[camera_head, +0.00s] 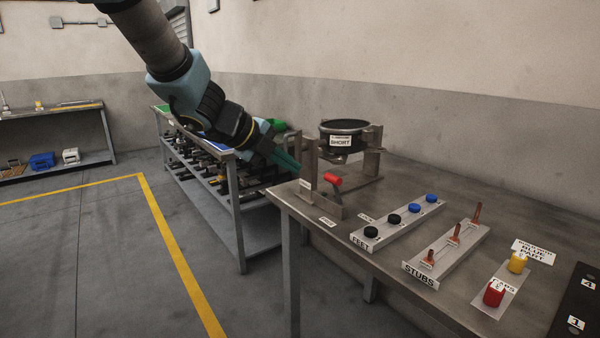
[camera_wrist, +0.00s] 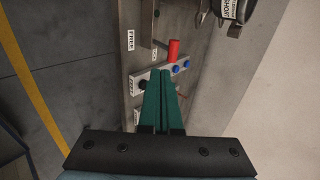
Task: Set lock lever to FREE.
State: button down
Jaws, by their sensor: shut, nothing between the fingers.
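The lock lever's red handle (camera_head: 332,179) stands on a grey metal bracket (camera_head: 328,208) at the near left corner of the workbench. It also shows in the wrist view (camera_wrist: 174,50), just beyond my fingertips. A white FREE label (camera_wrist: 131,40) lies near the bench edge; a second small label (camera_wrist: 154,53) beside the bracket is too small to read. I cannot tell clearly which label the lever points to. My gripper (camera_head: 297,167), with green fingers, is shut and empty. It is left of the red handle and seems apart from it.
Behind the lever, a fixture holds a dark round pot (camera_head: 343,127) labelled SHORT. To the right are a strip with black and blue feet (camera_head: 398,226), the STUBS strip (camera_head: 445,257), and red and yellow caps (camera_head: 494,293). A shelf rack (camera_head: 240,200) stands behind my arm.

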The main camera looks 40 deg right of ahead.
jog(key=v, duration=0.3)
jog(key=n+h+p, duration=0.2)
jog(key=n+p, duration=0.9)
jog(key=n, duration=0.7)
send_over(332, 176)
jog(key=d, duration=0.3)
notch_tip(332, 176, down, 3)
jog(key=shift+a+f+p, duration=0.55)
jog(key=shift+a+f, duration=0.5)
jog(key=shift+a, duration=0.15)
jog(key=shift+a+f, duration=0.25)
jog(key=shift+f, duration=0.1)
